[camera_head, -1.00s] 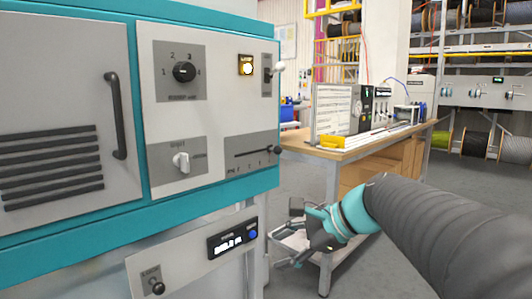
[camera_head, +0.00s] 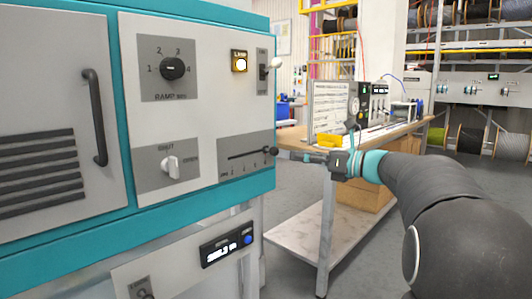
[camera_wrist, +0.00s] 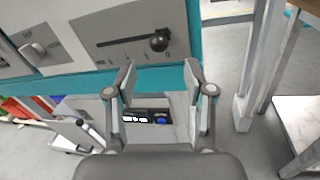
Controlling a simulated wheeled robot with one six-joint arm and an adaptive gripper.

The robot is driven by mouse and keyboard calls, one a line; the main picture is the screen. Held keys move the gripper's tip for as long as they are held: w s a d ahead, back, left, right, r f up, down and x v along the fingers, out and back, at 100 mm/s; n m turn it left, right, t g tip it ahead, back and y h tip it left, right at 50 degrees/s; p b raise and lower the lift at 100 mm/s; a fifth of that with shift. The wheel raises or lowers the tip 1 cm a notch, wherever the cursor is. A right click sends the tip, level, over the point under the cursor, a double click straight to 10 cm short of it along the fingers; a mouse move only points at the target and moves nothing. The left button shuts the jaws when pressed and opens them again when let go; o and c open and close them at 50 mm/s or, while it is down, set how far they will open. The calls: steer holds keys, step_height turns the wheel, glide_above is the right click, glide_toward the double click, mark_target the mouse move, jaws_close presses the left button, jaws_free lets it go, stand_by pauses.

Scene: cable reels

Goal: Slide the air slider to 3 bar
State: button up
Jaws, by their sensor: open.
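The air slider is a dark horizontal slot on a grey plate (camera_head: 228,166) at the lower right of the white panel. Its black ball knob (camera_head: 272,151) stands at the right end of the slot; the scale marks are too small to read. In the wrist view the knob (camera_wrist: 158,43) lies just beyond my fingertips, roughly centred between them. My gripper (camera_head: 308,157) is just right of the knob at about its height. It also shows in the wrist view (camera_wrist: 160,78), with its two fingers apart and nothing between them.
A ramp dial (camera_head: 172,68), a white rotary knob (camera_head: 170,164) and a toggle switch (camera_head: 270,66) share the panel. A small display box (camera_head: 226,247) sits below. A workbench (camera_head: 310,145) stands behind my gripper.

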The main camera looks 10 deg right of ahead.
mark_target(278, 152)
steer(key=x, duration=0.8)
steer(key=shift+w+a, duration=0.2)
steer(key=shift+a, duration=0.1)
jaws_close()
